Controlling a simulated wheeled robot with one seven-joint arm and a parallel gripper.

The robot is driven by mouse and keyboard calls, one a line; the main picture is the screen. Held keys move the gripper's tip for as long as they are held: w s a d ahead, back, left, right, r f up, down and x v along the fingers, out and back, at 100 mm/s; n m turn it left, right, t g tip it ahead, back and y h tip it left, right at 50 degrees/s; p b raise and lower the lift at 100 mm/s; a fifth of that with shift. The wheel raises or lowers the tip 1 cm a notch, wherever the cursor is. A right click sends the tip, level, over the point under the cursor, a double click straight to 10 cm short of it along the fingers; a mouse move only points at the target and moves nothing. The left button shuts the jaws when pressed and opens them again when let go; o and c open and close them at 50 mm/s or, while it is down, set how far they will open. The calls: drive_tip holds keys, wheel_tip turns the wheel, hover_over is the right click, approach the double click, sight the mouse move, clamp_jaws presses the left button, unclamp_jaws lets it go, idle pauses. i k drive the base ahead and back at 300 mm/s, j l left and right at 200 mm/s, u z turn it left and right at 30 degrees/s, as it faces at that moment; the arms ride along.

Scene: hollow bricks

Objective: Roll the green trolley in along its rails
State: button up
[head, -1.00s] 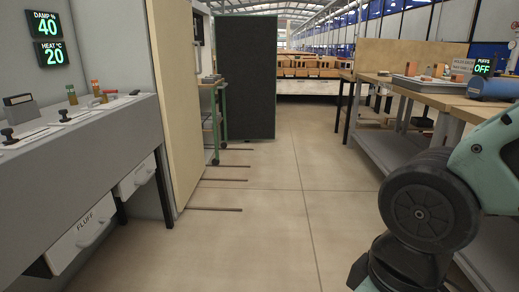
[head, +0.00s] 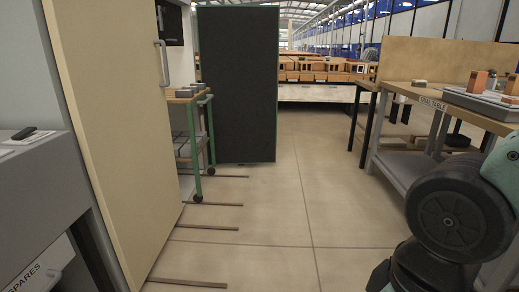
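The green trolley (head: 195,140) stands left of the middle, partly hidden behind an open cream door (head: 110,120). It has green legs, dark wheels and shelves, with grey blocks (head: 187,90) on its top. Several thin brown rails (head: 207,227) lie on the floor, running out to the right from behind the door's edge. The trolley's near wheel is close to one of the rails; I cannot tell if it sits on it. My arm shows at the lower right, but my gripper is out of view.
A tall dark panel with a green frame (head: 237,85) stands just behind the trolley. A grey counter (head: 40,190) is at the near left. A workbench (head: 420,92) runs along the right. The tiled floor (head: 315,200) between is clear.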

sight(187, 145)
drive_tip(key=i+u, duration=0.1)
drive_tip(key=i, duration=0.9)
drive_tip(key=i+l, duration=0.2)
drive_tip(key=i, duration=0.8)
drive_tip(key=i+j+u, duration=0.1)
drive_tip(key=i+u, duration=0.55)
drive_tip(key=i, duration=0.25)
drive_tip(key=i+l+u, duration=0.2)
drive_tip(key=i+u, duration=0.15)
drive_tip(key=i+l+u, duration=0.3)
drive_tip(key=i, duration=0.2)
drive_tip(key=i+l+u, duration=0.35)
drive_tip(key=i+j, duration=0.05)
